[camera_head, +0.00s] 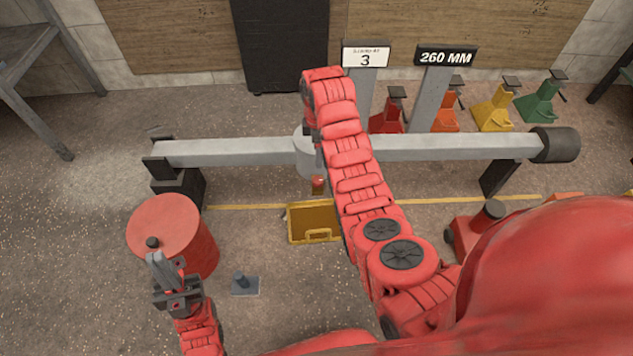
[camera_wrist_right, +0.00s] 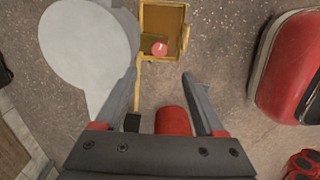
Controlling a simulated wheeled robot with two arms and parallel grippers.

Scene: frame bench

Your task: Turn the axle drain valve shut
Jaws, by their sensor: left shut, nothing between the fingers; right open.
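The housing shows in the right wrist view (camera_wrist_right: 82,45) at upper left. A small red part (camera_head: 318,184), seemingly the drain valve, shows just below the housing; a red round top with a white mark (camera_wrist_right: 159,48) appears beyond my fingertips. My right gripper (camera_wrist_right: 160,78) is open beside the housing. A red cylinder (camera_wrist_right: 173,120) shows between its fingers near the palm; I cannot tell whether they touch. My left gripper (camera_head: 160,262) is shut and empty, in front of the red drum.
A yellow tray (camera_head: 312,236) lies on the floor below the housing. The red drum (camera_head: 165,222) stands at left, a small grey-based block (camera_head: 245,287) beside it. Coloured stands (camera_head: 492,112) line the back right. My right arm hides part of the axle.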

